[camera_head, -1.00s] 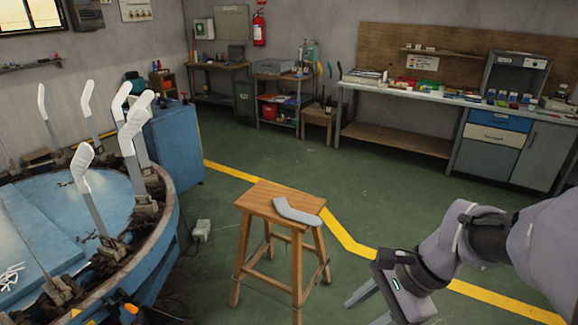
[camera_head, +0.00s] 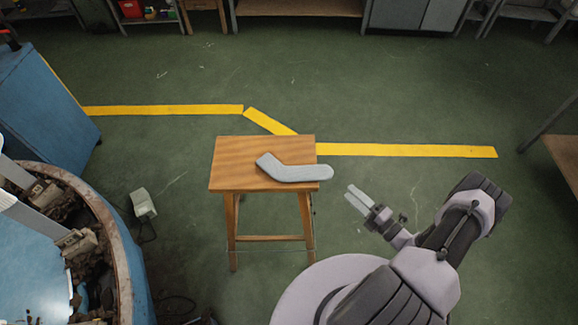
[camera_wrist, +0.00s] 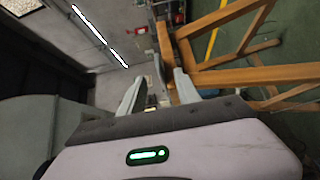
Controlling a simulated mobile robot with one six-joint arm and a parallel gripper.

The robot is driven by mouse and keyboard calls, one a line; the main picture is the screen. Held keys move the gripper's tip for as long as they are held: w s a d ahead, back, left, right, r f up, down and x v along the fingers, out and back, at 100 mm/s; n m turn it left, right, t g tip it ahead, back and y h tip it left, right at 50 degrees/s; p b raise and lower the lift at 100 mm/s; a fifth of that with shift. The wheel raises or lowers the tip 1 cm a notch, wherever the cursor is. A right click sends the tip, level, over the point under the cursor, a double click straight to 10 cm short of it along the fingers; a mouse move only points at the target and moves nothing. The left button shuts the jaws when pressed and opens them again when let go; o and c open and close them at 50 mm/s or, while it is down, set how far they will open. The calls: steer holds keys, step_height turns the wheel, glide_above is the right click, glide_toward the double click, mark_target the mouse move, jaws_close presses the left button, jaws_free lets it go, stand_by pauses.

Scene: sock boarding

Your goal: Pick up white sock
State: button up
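A pale grey, bent sock shape (camera_head: 290,170) lies flat on the wooden stool (camera_head: 232,165) in the head view, its right end reaching just past the stool's edge. White sock-shaped tops (camera_head: 8,198) show cut off at the left edge, on the round blue machine. My gripper (camera_head: 353,194) is right of the stool and apart from the sock, its fingers pointing toward the stool. In the wrist view the fingers (camera_wrist: 159,82) are spread with nothing held between them. Stool legs (camera_wrist: 255,75) show beyond them; the sock is not visible there.
The round blue machine's rim (camera_head: 118,245) fills the lower left, with a small pale box (camera_head: 143,204) on the floor beside it. A blue cabinet (camera_head: 45,100) stands at left. Yellow floor tape (camera_head: 400,150) runs behind the stool. Green floor around the stool is mostly clear.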

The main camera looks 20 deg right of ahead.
mark_target(328, 175)
steer(key=x, duration=0.3)
steer(key=a+b+x, duration=0.1)
steer(key=x, duration=0.3)
steer(key=b+x, duration=0.1)
steer(key=x, duration=0.2)
steer(key=shift+a+r, duration=0.2)
steer(key=shift+a, duration=0.15)
jaws_close()
